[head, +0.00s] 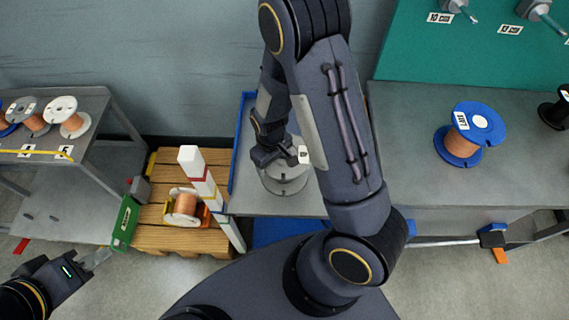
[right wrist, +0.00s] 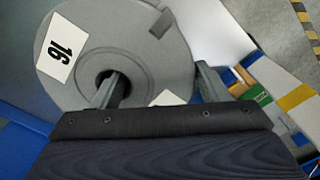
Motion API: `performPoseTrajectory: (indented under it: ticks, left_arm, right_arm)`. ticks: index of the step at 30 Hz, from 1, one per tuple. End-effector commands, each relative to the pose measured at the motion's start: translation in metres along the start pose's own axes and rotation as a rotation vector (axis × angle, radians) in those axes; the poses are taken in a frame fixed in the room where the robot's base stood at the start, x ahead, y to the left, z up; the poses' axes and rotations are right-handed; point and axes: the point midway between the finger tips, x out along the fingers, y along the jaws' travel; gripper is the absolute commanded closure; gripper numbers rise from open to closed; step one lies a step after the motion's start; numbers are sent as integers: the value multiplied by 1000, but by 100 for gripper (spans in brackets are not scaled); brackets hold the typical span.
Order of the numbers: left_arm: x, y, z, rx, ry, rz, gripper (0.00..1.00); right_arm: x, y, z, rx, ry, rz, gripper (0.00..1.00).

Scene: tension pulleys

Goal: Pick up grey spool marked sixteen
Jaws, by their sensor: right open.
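The grey spool (head: 286,183) marked 16 stands on the blue-edged surface in the middle of the head view, partly hidden by my right arm. In the right wrist view its round grey flange (right wrist: 120,30) faces the camera, with a white label reading 16 and a dark centre hole. My right gripper (right wrist: 158,85) is open at the spool. One finger overlaps the centre hole and the other is beside the outer rim; I cannot tell whether they touch it. My left gripper (head: 90,262) is low at the left, away from the spool; its jaw opening is unclear.
A blue-flanged copper spool (head: 461,147) stands on the right table (head: 400,110). Several spools sit on the left table (head: 45,205). A wooden pallet (head: 165,240) holds another copper spool (head: 187,205) beside a white post (head: 203,180) with coloured bands.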

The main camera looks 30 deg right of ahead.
Motion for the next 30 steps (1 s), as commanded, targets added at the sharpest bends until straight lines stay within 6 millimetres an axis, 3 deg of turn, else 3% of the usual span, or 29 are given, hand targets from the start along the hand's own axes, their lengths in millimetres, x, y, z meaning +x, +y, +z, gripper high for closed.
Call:
performPoseTrajectory:
  ticks: [4, 12, 22, 30]
  left_arm:
    - [1, 0, 0, 0, 0, 0, 68]
    - [1, 0, 0, 0, 0, 0, 68]
    - [1, 0, 0, 0, 0, 0, 68]
    - [0, 0, 0, 0, 0, 0, 68]
  right_arm:
    - [16, 0, 1, 2, -1, 0, 32]
    - [17, 0, 0, 1, 0, -1, 33]
    - [17, 0, 0, 1, 1, -1, 75]
    - [13, 0, -1, 1, 4, 0, 76]
